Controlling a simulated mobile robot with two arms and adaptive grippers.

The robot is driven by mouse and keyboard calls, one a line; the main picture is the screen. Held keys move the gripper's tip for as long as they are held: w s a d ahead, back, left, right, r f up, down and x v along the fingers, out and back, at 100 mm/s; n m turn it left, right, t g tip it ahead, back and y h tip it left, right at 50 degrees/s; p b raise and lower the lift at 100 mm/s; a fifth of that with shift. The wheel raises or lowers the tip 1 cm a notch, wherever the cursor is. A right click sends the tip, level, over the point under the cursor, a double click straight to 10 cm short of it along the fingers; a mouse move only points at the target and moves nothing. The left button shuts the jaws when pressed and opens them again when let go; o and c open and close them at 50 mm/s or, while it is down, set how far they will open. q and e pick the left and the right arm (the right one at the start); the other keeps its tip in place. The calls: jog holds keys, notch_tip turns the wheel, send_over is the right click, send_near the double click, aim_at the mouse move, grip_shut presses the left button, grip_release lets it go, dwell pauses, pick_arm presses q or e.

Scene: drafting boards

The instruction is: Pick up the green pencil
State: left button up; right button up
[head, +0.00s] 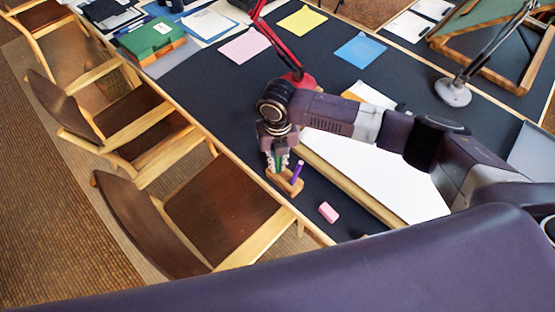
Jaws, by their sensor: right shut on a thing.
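A small wooden pencil holder (285,183) sits near the left edge of the dark table. A purple pencil (298,170) stands in it, leaning slightly. The green pencil (278,164) shows as a thin green strip between the fingers of my right gripper (278,167). My right gripper points down just above the holder and is shut on the green pencil. The pencil's lower end is at the holder; I cannot tell whether it is still inside. My left gripper is not in view.
A pink eraser (328,212) lies right of the holder. A drawing board with white paper (385,185) lies under my right arm. A red lamp (298,82) and a grey lamp (453,91) stand farther back. Brown chairs (150,220) line the table's left edge.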

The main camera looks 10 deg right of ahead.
jog(key=shift+r, duration=0.2)
grip_shut()
notch_tip(320, 180, up, 20)
jog(key=b, duration=0.2)
jog(key=shift+f, duration=0.15)
jog(key=shift+o, duration=1.1)
grip_release()
grip_shut()
jog(key=shift+w+d, duration=0.1)
